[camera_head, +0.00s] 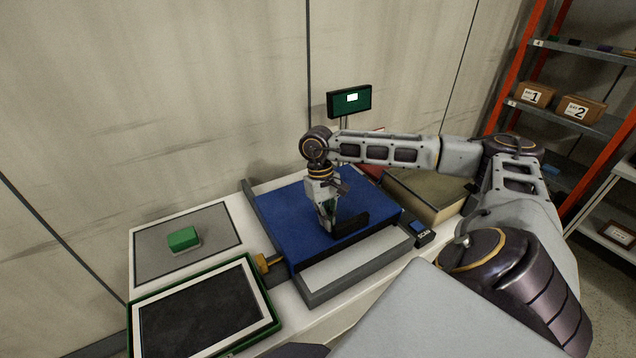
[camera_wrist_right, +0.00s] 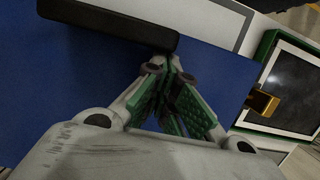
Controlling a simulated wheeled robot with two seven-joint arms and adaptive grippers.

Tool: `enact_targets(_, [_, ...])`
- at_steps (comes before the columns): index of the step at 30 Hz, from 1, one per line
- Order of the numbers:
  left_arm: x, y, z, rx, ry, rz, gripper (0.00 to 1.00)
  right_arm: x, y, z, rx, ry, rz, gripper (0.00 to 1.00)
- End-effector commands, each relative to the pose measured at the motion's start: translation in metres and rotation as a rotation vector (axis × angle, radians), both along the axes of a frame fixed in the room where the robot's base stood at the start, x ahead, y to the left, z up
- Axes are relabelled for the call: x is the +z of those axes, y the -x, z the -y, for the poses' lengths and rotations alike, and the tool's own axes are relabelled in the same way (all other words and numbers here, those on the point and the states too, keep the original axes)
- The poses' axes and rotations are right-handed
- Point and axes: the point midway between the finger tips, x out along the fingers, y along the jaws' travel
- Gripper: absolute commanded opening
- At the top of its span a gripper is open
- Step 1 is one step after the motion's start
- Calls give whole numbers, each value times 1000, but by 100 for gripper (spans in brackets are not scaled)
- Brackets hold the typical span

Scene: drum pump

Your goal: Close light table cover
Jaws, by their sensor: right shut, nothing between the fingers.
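The light table (camera_head: 317,292) stands on the white bench with a grey frame. Its blue cover (camera_head: 290,215) lies over most of the top, and a pale strip (camera_head: 355,258) shows bare along the front. A black handle (camera_head: 352,225) sits near the cover's front edge; it also shows in the right wrist view (camera_wrist_right: 110,22). My right gripper (camera_head: 329,225) is shut and empty, low over the cover, just left of the handle. In the right wrist view its green-padded fingers (camera_wrist_right: 167,80) meet over the blue surface (camera_wrist_right: 50,95), apart from the handle. My left gripper is out of view.
A brass-coloured knob (camera_head: 264,262) juts from the table's left side. A green-framed panel (camera_head: 205,312) and a green block (camera_head: 184,238) on a grey mat lie left. A small dark device (camera_head: 420,233) and a tan box (camera_head: 428,193) stand right. A display (camera_head: 349,101) rises behind.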

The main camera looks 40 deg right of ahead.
Motion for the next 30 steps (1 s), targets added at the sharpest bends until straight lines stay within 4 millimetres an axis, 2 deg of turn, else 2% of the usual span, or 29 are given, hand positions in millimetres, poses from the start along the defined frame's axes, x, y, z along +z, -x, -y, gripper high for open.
enact_targets(12, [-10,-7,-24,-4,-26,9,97,-1,46,-8,1,2,-3,0])
enact_targets(21, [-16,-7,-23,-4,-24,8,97,-1,74,-14,0,3,-3,0])
enact_targets(30, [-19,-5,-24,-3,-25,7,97,-1,87,-18,0,0,-2,0])
